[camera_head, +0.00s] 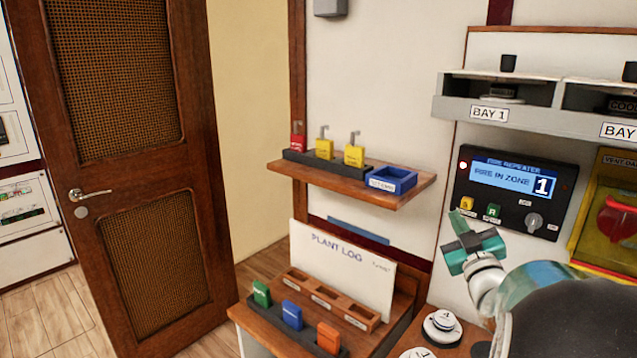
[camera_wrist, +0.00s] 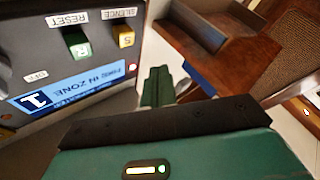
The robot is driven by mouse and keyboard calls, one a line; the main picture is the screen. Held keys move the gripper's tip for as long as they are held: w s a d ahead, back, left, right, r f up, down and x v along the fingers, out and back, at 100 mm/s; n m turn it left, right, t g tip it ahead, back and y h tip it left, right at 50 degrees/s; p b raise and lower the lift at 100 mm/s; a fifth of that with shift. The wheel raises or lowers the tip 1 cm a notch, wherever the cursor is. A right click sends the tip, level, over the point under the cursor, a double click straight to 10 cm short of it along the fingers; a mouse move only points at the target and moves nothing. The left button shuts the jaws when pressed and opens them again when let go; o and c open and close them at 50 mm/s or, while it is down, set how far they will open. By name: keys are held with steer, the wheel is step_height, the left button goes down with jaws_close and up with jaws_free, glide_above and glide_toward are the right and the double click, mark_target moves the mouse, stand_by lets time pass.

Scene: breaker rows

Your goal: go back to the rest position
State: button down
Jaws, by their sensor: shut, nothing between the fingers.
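My gripper (camera_head: 460,222) is shut and empty. In the head view it is in front of the lower left part of the fire repeater panel (camera_head: 548,200). In the wrist view its green fingers (camera_wrist: 158,86) are together, and the panel (camera_wrist: 115,88) appears upside down beside them. The panel's screen reads FIRE IN ZONE 1. Its yellow silence button (camera_wrist: 125,36) and green reset button (camera_wrist: 78,42) are clear of the fingers in the wrist view. Whether the fingertips touch anything cannot be told. My arm covers the lower right of the head view.
A wooden shelf (camera_head: 412,190) left of the panel holds red and yellow tags and a blue tray (camera_head: 391,180). Below is a desk with a PLANT LOG board (camera_head: 345,262) and several coloured tags. A yellow box with a red handle (camera_head: 618,222) is at right. A brown door (camera_head: 195,190) stands left.

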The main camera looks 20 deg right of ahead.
steer(key=a+f+m+g+y, duration=0.3)
steer(key=a+g, duration=0.5)
steer(key=a, duration=1.1)
steer(key=s+a+f+g+y, duration=0.2)
steer(key=s+a+f+g, duration=0.1)
steer(key=s+a, duration=0.4)
steer(key=s+a+f+n+g+y, duration=0.1)
steer(key=s+a+f, duration=0.4)
steer(key=a, duration=0.5)
steer(key=s+g+y, duration=0.1)
steer(key=s+g, duration=0.1)
steer(key=shift+s+a+g, duration=0.25)
steer(key=shift+s+g, duration=0.05)
steer(key=shift+s, duration=0.05)
